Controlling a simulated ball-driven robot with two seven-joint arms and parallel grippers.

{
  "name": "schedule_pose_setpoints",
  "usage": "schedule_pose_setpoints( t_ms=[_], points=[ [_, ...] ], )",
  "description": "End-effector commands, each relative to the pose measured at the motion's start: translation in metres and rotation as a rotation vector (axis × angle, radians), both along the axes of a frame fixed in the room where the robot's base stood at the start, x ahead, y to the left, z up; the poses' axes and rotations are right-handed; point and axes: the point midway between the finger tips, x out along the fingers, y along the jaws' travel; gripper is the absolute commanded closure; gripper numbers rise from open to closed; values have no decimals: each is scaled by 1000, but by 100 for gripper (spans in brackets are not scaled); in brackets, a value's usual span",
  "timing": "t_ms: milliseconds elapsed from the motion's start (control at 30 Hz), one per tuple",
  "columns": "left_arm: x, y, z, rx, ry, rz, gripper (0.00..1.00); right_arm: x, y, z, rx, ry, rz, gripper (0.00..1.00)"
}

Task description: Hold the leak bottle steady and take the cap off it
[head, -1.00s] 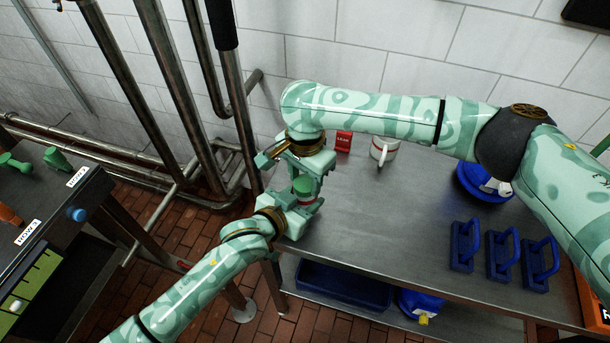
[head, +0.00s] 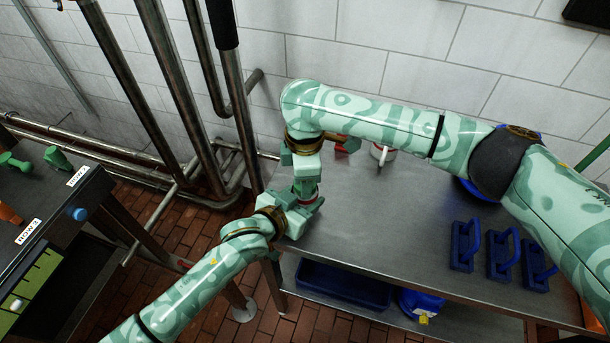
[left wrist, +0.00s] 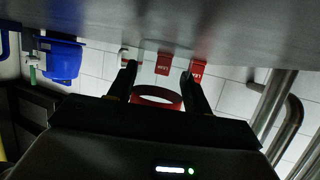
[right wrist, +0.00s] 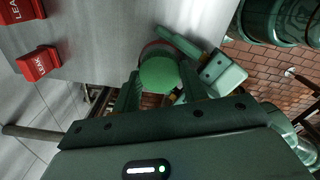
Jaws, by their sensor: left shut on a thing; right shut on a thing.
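The leak bottle is mostly hidden between my grippers at the table's left corner. Its green cap (right wrist: 160,76) shows in the right wrist view between the fingers of my right gripper (right wrist: 162,88), which is shut on it. In the head view my right gripper (head: 305,184) is directly above my left gripper (head: 304,203). My left gripper is shut on the bottle body; a red ring (left wrist: 157,96) of it shows between the fingers in the left wrist view. I cannot tell whether the cap is still seated on the bottle.
Red LEAK blocks (right wrist: 38,63) and a white mug (head: 380,153) stand behind my right arm on the steel table (head: 400,230). Several blue handled blocks (head: 503,257) stand at the front right. Steel pipes (head: 190,100) rise at the left. The table's middle is clear.

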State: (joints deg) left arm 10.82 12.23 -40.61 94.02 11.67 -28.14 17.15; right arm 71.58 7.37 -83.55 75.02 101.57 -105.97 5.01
Motion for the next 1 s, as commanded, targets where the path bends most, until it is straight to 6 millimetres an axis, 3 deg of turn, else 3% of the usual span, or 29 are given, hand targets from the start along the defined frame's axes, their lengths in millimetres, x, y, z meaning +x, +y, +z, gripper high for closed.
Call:
schedule_pose_setpoints(
  t_ms=[600, 800, 1000],
  points=[
    [-1, -1, 0, 0, 1, -2, 100, 1, -1, 2, -2, -4, 1954, 85],
    [-1, -1, 0, 0, 1, -2, 100, 1, -1, 2, -3, -4, 2320, 85],
    [-1, -1, 0, 0, 1, -2, 100, 1, -1, 2, -3, -4, 2337, 85]
  ],
)
